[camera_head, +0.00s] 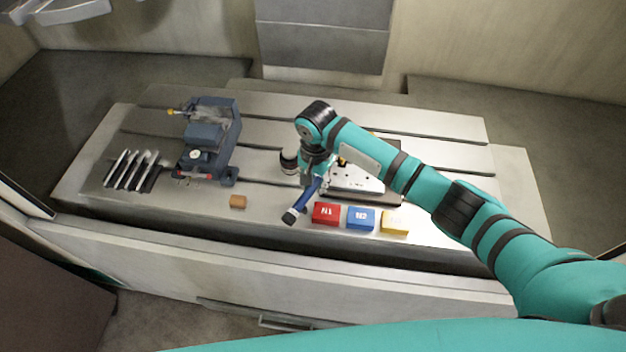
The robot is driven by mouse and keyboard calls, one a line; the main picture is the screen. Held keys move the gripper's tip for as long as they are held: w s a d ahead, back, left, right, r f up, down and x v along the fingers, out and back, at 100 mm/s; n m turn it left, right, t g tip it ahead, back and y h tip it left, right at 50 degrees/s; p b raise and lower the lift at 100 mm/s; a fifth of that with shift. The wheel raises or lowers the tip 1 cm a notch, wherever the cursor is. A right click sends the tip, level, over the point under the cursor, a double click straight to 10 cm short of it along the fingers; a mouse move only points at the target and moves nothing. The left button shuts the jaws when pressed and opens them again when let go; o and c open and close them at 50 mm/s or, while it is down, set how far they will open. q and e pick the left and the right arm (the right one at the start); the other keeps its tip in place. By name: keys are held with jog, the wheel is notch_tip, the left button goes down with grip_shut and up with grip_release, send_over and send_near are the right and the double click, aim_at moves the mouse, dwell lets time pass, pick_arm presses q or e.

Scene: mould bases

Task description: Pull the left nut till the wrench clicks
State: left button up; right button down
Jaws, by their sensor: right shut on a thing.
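My right gripper (316,181) is shut on a wrench with a blue handle (301,203) and a dark end, over the front left part of the mould base. The handle slants down toward the lower left, past the gripper. The metal mould base (375,184) sits on the slotted table, partly hidden by my right arm. Small dark holes show on its top. The left nut and the wrench's working end are hidden or too small to make out. My left gripper is not in view.
Red (326,213), blue (361,218) and yellow (394,222) blocks stand in front of the mould base. The slotted table (265,170) has free room between.

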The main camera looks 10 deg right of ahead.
jog(key=shift+s+d+n, duration=0.45)
jog(key=shift+d+n, duration=0.15)
jog(key=shift+d, duration=0.1)
jog(key=shift+s+d+n, duration=0.4)
jog(key=shift+d+n, duration=0.2)
jog(key=shift+d, duration=0.05)
jog(key=shift+w+a+m, duration=0.25)
jog(key=shift+a+m, duration=0.35)
jog(key=shift+w+a, duration=0.15)
jog(key=shift+a, duration=0.15)
jog(key=shift+d+f, duration=0.1)
jog(key=shift+d, duration=0.2)
jog(key=shift+r, duration=2.05)
